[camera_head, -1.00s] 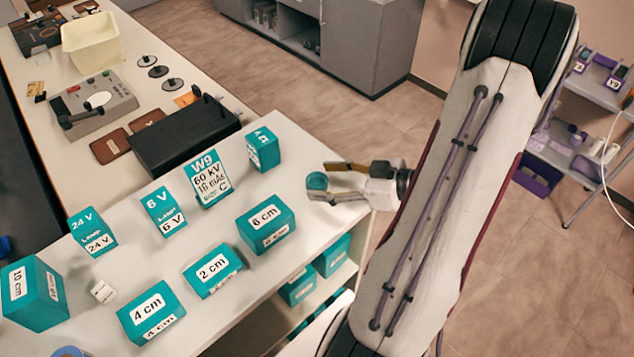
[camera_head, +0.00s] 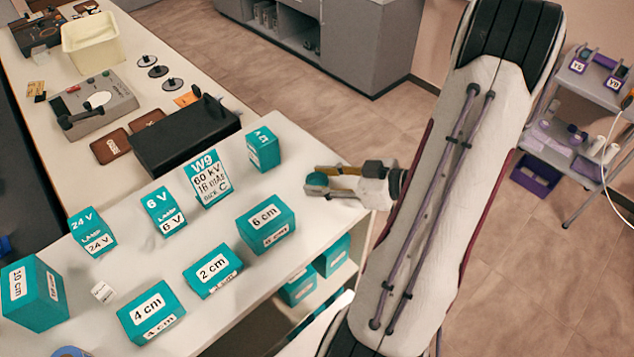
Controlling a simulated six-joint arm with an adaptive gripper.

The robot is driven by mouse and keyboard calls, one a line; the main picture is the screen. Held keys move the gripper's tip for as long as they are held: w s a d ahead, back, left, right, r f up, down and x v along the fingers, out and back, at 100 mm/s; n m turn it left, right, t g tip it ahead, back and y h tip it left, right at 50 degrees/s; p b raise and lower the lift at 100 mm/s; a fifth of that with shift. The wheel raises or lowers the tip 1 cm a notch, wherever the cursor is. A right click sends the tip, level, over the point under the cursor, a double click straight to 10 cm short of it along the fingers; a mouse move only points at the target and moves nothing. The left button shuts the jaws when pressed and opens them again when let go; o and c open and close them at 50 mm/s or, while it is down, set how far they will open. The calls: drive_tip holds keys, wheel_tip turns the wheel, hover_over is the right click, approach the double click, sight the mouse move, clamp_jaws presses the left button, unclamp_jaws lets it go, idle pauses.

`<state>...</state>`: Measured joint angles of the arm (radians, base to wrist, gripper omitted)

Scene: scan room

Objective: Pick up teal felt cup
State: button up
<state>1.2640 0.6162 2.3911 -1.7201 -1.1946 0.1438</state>
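The teal felt cup (camera_head: 317,181) is a small round teal thing near the right edge of the white counter. My gripper (camera_head: 318,182) reaches it from the right, roughly level, with one finger on its far side and one on its near side. The fingers are closed in on the cup and appear to touch it. The cup's lower part is hidden by the near finger, so its contact with the counter cannot be seen.
Teal labelled boxes stand close by on the white counter (camera_head: 290,150): the 6 cm box (camera_head: 266,222) in front left, the small box (camera_head: 263,149) behind left and the W9 box (camera_head: 208,180) farther left.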

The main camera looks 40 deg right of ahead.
drive_tip(key=shift+r, duration=0.1)
idle(0.3)
wheel_tip(320, 180, up, 10)
idle(0.9)
